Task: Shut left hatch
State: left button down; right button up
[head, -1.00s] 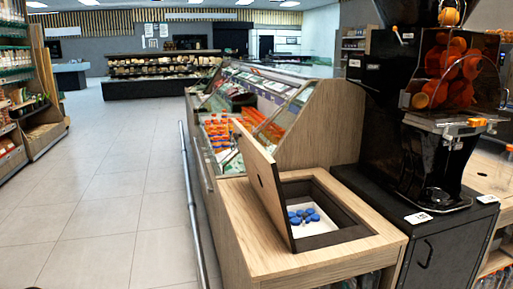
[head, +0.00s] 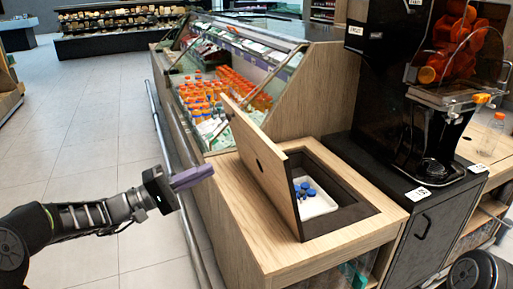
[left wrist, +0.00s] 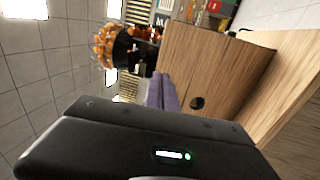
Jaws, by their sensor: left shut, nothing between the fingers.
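The left hatch (head: 262,165) is a wooden lid standing open, tilted up on the left side of a square opening in the wooden counter. It has a small dark round hole in its face. Inside the opening, a white tray (head: 318,207) holds several blue-capped items. My left gripper (head: 208,172) is shut and empty, to the left of the hatch and apart from it in the head view. In the left wrist view the fingers (left wrist: 162,92) point toward the wooden hatch panel (left wrist: 215,70) with its dark hole. My right gripper is not in view.
A black juicer (head: 430,100) with oranges stands on a dark cabinet (head: 425,235) to the right. A refrigerated case (head: 225,85) with orange bottles lies behind the counter. A metal rail (head: 170,155) runs along the counter's left side. The tiled floor at left is free.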

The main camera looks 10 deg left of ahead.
pick_arm(q)
jog(key=p, duration=0.3)
send_near(266, 144)
jog(key=x, duration=0.7)
dwell(0.4)
